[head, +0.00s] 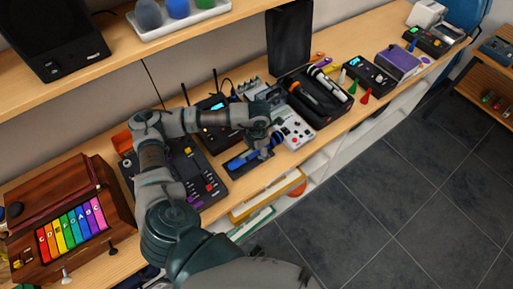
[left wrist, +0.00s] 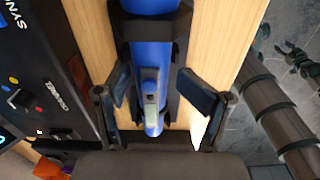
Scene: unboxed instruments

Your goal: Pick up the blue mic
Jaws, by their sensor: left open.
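The blue mic (left wrist: 152,62) lies lengthwise in a black holder (left wrist: 178,38) on the wooden shelf. In the head view the blue mic (head: 270,141) is partly hidden by my left gripper (head: 266,147). My left gripper is open over the mic; in the left wrist view its two fingers (left wrist: 158,90) stand on either side of the mic's lower end, with gaps showing. My right gripper is not in the head view; a dark jaw-like shape at the upper right of the left wrist view may be it, but its state is unclear.
A black mixer (head: 195,170) stands just left of the mic's holder, and a pale game console (head: 298,130) just right. A black tray (head: 338,110) with more mics is farther right. The shelf's front edge is close, with tiled floor (head: 400,185) beyond.

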